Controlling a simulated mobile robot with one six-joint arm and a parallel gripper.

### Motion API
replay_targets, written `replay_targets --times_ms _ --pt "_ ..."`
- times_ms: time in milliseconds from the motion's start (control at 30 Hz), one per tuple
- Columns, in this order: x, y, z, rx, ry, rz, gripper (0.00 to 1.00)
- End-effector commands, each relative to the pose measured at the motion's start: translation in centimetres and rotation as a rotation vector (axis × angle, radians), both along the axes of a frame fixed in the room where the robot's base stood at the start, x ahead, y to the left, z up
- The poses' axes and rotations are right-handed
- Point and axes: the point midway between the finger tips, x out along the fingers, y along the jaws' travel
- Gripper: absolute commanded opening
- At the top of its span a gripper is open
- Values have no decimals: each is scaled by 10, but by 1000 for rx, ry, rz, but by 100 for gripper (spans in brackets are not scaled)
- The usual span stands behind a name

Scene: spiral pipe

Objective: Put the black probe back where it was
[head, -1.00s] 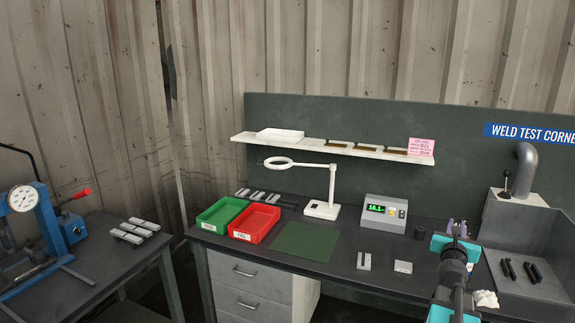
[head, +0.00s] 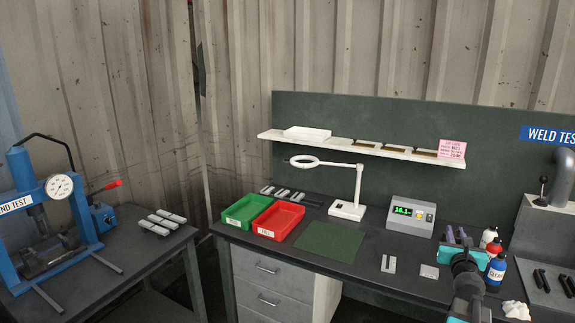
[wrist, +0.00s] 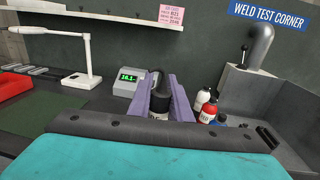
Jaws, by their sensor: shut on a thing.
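My gripper (head: 457,236) has purple fingers and stands over the right part of the bench, to the right of the grey meter (head: 411,215) with a lit green display. The meter also shows in the wrist view (wrist: 134,82), left of the fingers. In the head view the probe cannot be made out.
Red, white and blue bottles (head: 494,262) stand close to the right of my gripper. A grey sink-like booth (head: 545,240) is further right. Metal coupons (head: 388,264) lie in front of the meter. A magnifier lamp (head: 347,209), green tray (head: 245,211) and red tray (head: 279,220) stand left.

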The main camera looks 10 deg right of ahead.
Motion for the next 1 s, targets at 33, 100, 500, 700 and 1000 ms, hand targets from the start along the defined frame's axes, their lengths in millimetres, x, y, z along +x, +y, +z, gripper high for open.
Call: replay_targets --times_ms 33,100,500,700,1000 --pt "7 9 -6 1 1 33 0" --pt "16 24 -14 2 1 87 0" --pt "63 138 -59 1 1 464 0" --pt "72 198 -81 0 0 656 0" --pt "68 287 -113 1 0 943 0"
